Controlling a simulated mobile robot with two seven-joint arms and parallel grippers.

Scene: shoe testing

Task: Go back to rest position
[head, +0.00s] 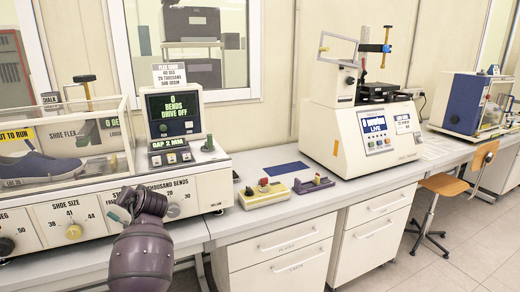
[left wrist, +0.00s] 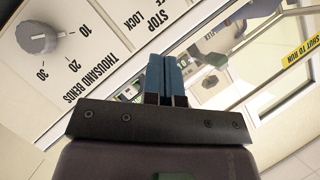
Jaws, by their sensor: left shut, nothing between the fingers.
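My left gripper (head: 116,217) is in front of the shoe flex machine (head: 190,190), near its lower front panel with the shoe size and thousand bends dials. In the left wrist view its blue fingers (left wrist: 167,75) are together, with nothing between them. The machine's grey thousand bends knob (left wrist: 38,38) shows at the upper left of that view. My right gripper is in neither view.
A blue shoe (head: 40,166) sits behind the machine's clear cover. The display (head: 173,115) reads 0 bends, drive off. Two small devices (head: 263,194) (head: 314,184) and a blue mat (head: 287,169) lie on the bench. A tester (head: 365,140) stands right, with an orange chair (head: 443,185) beyond.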

